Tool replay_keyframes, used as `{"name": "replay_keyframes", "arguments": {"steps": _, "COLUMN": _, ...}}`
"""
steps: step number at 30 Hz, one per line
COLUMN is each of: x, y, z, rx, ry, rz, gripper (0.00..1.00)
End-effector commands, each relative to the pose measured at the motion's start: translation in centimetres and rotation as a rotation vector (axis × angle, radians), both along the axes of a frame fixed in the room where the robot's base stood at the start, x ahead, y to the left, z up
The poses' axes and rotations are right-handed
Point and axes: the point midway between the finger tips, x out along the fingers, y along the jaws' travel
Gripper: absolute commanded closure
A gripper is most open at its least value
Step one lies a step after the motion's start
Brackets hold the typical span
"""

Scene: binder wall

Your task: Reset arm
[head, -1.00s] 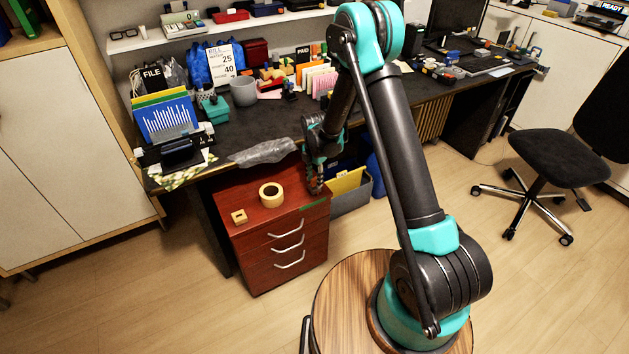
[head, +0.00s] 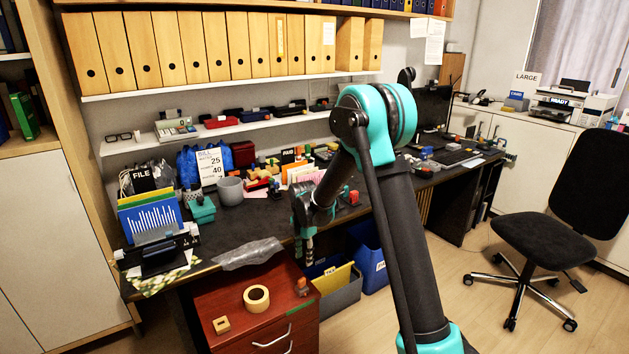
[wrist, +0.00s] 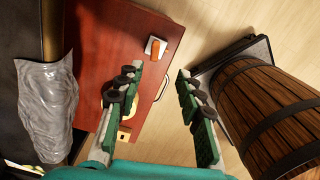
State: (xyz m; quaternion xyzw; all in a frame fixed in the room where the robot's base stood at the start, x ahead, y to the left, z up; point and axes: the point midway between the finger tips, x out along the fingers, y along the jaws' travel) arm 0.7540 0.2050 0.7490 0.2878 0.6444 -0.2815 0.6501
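My gripper (wrist: 168,92) is open, with nothing between its fingers in the wrist view. In the head view my gripper (head: 306,250) hangs at the front edge of the dark desk, above the back right of the red drawer cabinet (head: 235,290). A small stamp with an orange-brown handle (head: 302,287) stands on the cabinet top below the fingertips. The stamp also shows in the wrist view (wrist: 156,48), apart from the fingers and on a white patch. My arm reaches forward, bent at its elbow.
A tape roll (head: 256,298) and a small yellowish block (head: 221,325) sit on the cabinet. A crumpled grey plastic bag (head: 248,254) lies on the desk edge. A grey bin (head: 338,291) and a blue bin (head: 369,258) stand right of the cabinet. Floor before the chair (head: 558,230) is clear.

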Motion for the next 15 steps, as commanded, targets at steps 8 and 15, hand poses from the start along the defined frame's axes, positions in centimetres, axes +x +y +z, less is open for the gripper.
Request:
{"name": "replay_keyframes", "arguments": {"steps": 8, "x": -4.0, "y": -7.4, "z": 5.3, "rx": 0.047, "ry": -0.062, "rz": -0.495, "gripper": 0.63}}
{"name": "replay_keyframes", "arguments": {"steps": 15, "x": -9.1, "y": -13.5, "z": 8.5, "rx": 0.115, "ry": -0.114, "rz": -0.976, "gripper": 0.63}}
